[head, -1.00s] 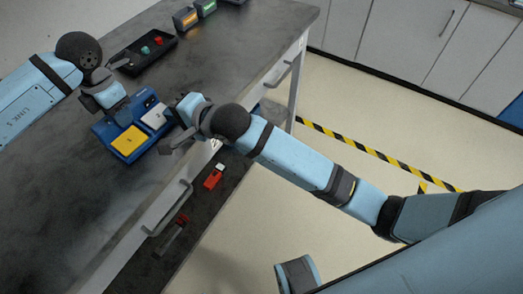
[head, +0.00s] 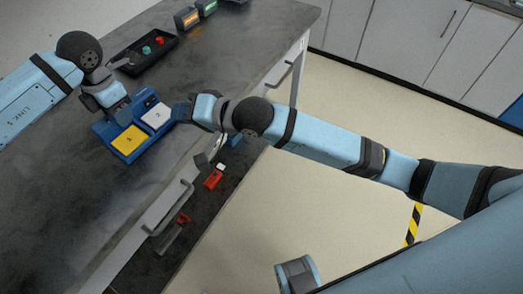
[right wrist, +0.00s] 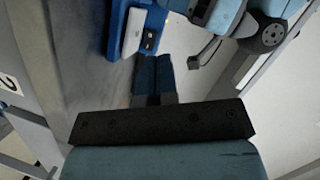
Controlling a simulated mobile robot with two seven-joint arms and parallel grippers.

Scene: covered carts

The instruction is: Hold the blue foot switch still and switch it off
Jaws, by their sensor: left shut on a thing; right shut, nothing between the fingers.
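The blue foot switch (head: 108,128) lies on the dark bench top, with a yellow pedal (head: 128,141) and a white pedal (head: 156,115). A small dark panel (head: 150,101) is set in its far end; its switch position is too small to read. My left gripper (head: 121,111) is shut on the foot switch at its left side. My right gripper (head: 181,112) is shut and empty, just right of the white pedal. In the right wrist view its closed fingers (right wrist: 152,73) point toward the foot switch (right wrist: 117,22) and its dark panel (right wrist: 149,40); contact cannot be told.
A black tray (head: 128,67) with small red and teal pieces lies beyond the foot switch. Boxes with lit faces (head: 187,18) stand at the far edge. A red item (head: 213,180) lies on the lower shelf. The near bench top is clear.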

